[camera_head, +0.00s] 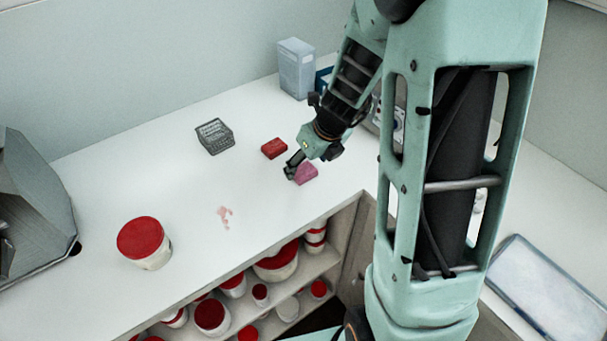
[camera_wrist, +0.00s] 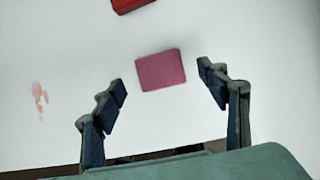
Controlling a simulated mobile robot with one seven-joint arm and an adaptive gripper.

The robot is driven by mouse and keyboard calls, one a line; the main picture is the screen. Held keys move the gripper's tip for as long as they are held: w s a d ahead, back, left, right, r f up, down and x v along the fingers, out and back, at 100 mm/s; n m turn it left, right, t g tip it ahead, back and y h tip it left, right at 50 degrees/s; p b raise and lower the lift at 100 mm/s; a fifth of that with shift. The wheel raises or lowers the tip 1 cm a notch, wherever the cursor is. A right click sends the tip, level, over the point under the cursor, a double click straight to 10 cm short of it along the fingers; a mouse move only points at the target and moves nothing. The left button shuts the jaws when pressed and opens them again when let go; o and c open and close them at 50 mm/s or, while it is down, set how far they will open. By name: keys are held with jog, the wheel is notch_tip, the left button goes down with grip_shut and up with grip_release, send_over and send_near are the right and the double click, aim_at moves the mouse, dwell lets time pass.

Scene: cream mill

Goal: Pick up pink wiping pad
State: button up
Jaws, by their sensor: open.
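The pink wiping pad (camera_head: 306,174) is a small flat block lying on the white counter near its front edge. In the wrist view the pad (camera_wrist: 161,69) lies ahead of my gripper (camera_wrist: 164,82), roughly centred between the two open fingers. The fingers are spread wide, and a gap shows on each side of the pad. In the head view my gripper (camera_head: 292,171) is beside the pad and hides part of it. My gripper holds nothing.
A red block (camera_head: 274,148) lies just behind the pad. A grey wire basket (camera_head: 215,137) and a pale box (camera_head: 296,68) stand farther back. A red-lidded tub (camera_head: 145,243) stands at the left. A pinkish smear (camera_head: 225,216) marks the clear counter between.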

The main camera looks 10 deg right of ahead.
aim_at(304, 170)
jog(key=x, duration=0.3)
jog(key=shift+f+b, duration=0.1)
jog(key=shift+b, duration=0.2)
jog(key=shift+c, duration=0.2)
jog(key=c, duration=0.9)
